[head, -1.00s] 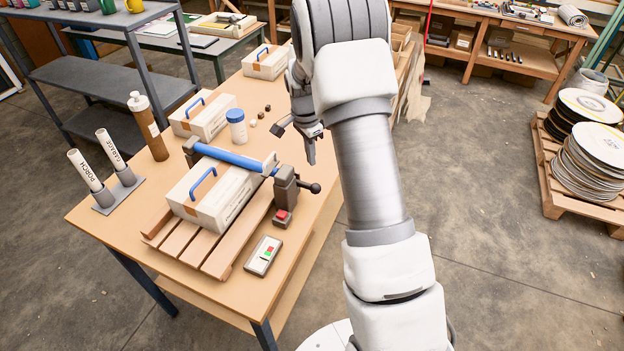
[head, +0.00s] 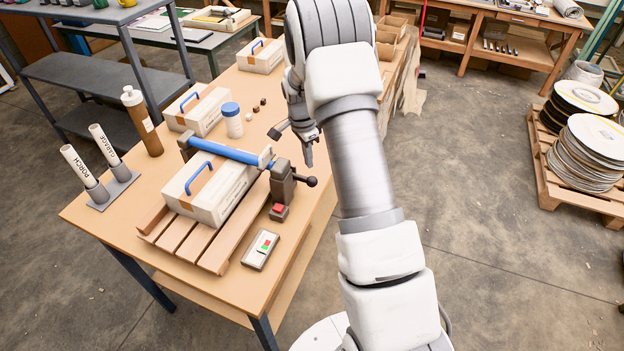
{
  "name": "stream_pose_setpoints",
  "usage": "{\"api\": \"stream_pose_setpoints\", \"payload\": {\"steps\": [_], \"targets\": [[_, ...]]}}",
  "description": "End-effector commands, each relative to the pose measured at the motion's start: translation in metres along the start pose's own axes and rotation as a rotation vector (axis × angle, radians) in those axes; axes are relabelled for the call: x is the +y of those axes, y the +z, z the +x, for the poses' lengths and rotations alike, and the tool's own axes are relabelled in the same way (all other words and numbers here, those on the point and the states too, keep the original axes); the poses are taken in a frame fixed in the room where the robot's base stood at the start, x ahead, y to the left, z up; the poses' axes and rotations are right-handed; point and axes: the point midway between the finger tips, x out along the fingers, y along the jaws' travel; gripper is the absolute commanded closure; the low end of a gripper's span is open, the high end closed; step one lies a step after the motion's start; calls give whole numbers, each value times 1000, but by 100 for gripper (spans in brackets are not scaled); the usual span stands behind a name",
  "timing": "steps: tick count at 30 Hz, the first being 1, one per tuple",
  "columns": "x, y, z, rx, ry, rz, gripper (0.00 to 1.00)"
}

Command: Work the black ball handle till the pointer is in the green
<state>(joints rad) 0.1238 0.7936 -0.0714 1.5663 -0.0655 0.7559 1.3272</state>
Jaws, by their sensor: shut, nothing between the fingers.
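The black ball handle (head: 312,181) sticks out to the right from the dark grey press post (head: 283,190). A blue bar (head: 222,151) runs left from the post above a white carton with a blue handle (head: 205,192). A small pale box (head: 261,249) on the table shows red and green patches; any pointer on it is too small to make out. My gripper (head: 309,160) hangs fingers down just above the ball handle in the picture. It is shut and empty. I cannot tell whether it touches the ball.
The carton sits on a slatted wooden pallet (head: 172,234) on the table (head: 128,217). A brown bottle (head: 141,121), a blue-lidded jar (head: 232,121), two labelled tubes and more cartons stand around. The floor right of my arm is clear up to the stacked discs (head: 590,150).

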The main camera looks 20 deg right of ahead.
Motion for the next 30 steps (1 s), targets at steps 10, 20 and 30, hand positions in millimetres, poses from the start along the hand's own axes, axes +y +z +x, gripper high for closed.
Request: {"api": "stream_pose_setpoints", "payload": {"steps": [10,20,30], "targets": [[0,0,43,0,0,0,100],[0,0,47,0,-1,0,100],[0,2,68,0,0,0,100]]}}
